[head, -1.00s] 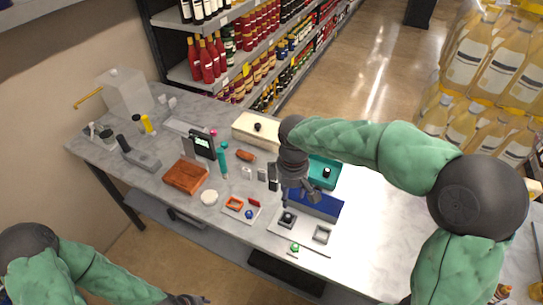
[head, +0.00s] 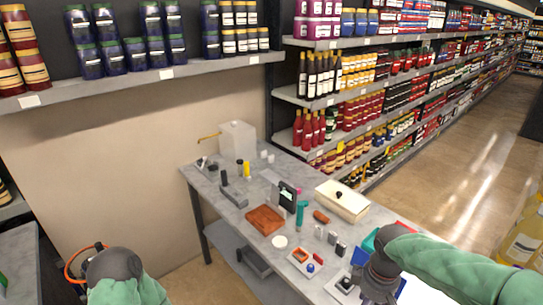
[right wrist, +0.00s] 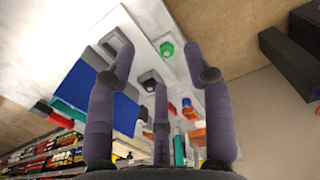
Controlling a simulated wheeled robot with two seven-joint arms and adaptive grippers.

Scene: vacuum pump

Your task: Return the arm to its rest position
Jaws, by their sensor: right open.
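My right arm comes in from the right in the head view, its green forearm reaching over the right part of the table. My right gripper (head: 372,292) points down there, above a pale tray with small dark square parts. In the right wrist view the right gripper (right wrist: 160,62) has its fingers spread, with nothing between them.
Store shelves stand behind.

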